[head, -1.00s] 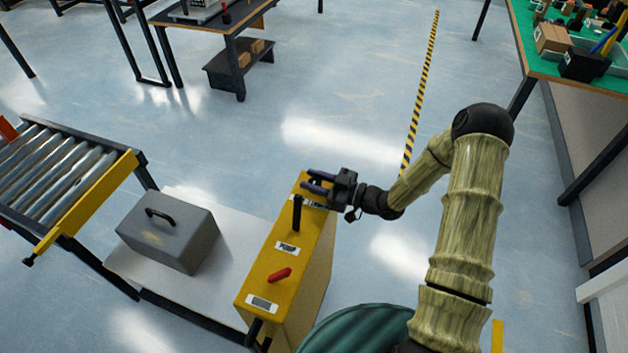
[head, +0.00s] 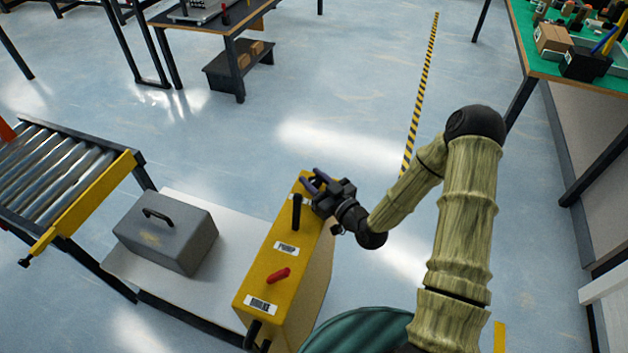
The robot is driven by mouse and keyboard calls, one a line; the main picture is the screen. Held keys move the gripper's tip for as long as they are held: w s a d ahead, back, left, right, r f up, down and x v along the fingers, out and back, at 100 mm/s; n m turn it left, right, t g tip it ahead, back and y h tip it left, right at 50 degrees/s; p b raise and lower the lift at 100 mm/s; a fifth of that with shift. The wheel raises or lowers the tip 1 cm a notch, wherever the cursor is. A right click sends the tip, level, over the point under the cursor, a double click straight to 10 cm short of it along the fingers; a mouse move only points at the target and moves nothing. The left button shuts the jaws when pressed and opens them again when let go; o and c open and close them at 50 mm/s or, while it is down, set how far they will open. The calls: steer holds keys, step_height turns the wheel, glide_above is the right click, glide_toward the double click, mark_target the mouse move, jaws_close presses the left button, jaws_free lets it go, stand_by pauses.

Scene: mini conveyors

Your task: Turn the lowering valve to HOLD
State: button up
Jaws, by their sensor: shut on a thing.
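A yellow control box (head: 265,268) stands at the lower middle in the head view. Its top carries a black upright lever (head: 296,212) by a PUMP label (head: 286,248) and a red lever (head: 279,275) by another label (head: 261,304). My gripper (head: 311,183) is at the box's far end, beyond the black lever, its fingers pointing up-left. It is shut on the lowering valve, which is mostly hidden between the fingers. The label there is mostly covered, so the valve's setting cannot be read.
A grey case (head: 168,238) with a handle sits on a pale platform (head: 235,245) left of the box. A roller conveyor (head: 60,180) is at the far left. A green-topped table (head: 530,62) stands at upper right. The floor behind the box is clear.

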stand_by(0.3)
steer(key=o, duration=1)
steer(key=shift+c, duration=0.2)
steer(key=p+v, duration=0.5)
steer(key=v, duration=1.2)
steer(key=shift+s+d, duration=0.2)
steer(key=shift+w+r, duration=0.1)
